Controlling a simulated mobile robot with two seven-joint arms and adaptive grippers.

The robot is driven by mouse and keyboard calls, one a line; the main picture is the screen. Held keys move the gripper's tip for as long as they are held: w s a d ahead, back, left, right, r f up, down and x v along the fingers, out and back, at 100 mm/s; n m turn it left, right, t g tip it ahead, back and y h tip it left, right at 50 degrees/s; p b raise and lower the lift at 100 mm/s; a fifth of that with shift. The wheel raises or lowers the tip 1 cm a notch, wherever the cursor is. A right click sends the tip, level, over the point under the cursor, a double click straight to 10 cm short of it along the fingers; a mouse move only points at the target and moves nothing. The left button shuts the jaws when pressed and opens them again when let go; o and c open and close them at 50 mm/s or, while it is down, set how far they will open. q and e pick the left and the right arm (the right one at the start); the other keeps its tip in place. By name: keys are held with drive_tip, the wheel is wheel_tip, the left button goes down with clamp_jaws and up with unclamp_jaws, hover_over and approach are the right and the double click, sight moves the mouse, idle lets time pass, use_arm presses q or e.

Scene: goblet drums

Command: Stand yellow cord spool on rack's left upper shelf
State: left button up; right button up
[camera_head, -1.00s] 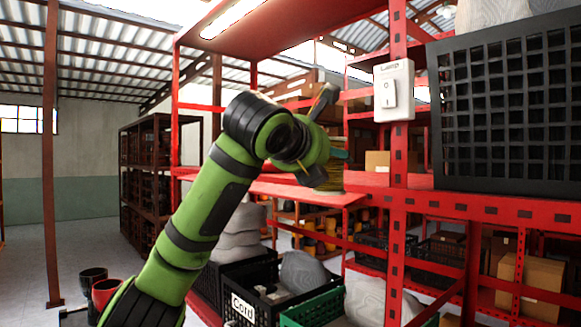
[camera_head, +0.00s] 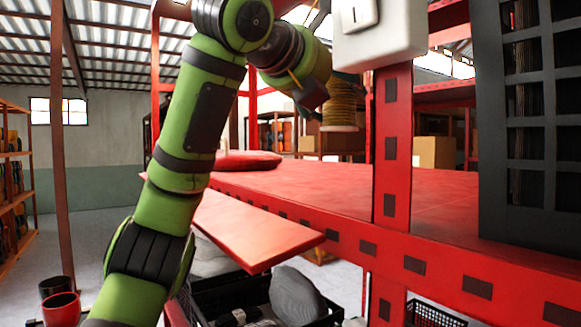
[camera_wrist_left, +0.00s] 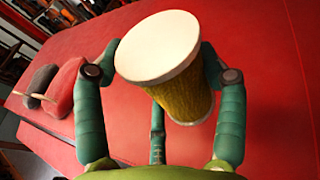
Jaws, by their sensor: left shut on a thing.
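The yellow cord spool (camera_head: 341,103) hangs above the red upper shelf (camera_head: 290,191) in the head view, with its pale end down. My left gripper (camera_head: 322,92) is shut on it, and the arm partly covers it. My right gripper is not in view.
A red rounded bundle (camera_head: 248,160) lies at the shelf's far left. A red post (camera_head: 391,150) with a white switch box (camera_head: 377,35) stands right of the spool. A black crate (camera_head: 530,130) fills the right side. The middle of the shelf is bare.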

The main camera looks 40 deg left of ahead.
sight(325, 122)
use_arm(q)
drive_tip(key=shift+s+f, duration=0.25)
drive_tip(key=shift+f, duration=0.05)
drive_tip(key=s+f, duration=0.2)
drive_tip(key=f, duration=0.1)
drive_tip(key=shift+f, duration=0.2)
drive_tip(key=shift+w+f, duration=0.1)
drive_tip(key=shift+f, duration=0.25)
drive_tip(key=f, duration=0.2)
drive_tip(key=w+f, duration=0.1)
drive_tip(key=f, duration=0.1)
drive_tip(key=shift+p, duration=0.3)
drive_tip(key=shift+s+f, duration=0.15)
drive_tip(key=shift+f, duration=0.1)
drive_tip(key=shift+s, duration=0.1)
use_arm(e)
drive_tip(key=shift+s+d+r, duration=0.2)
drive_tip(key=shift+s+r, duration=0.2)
use_arm(q)
drive_tip(key=o, duration=1.2)
drive_tip(key=shift+f, duration=0.15)
drive_tip(key=shift+o, duration=0.2)
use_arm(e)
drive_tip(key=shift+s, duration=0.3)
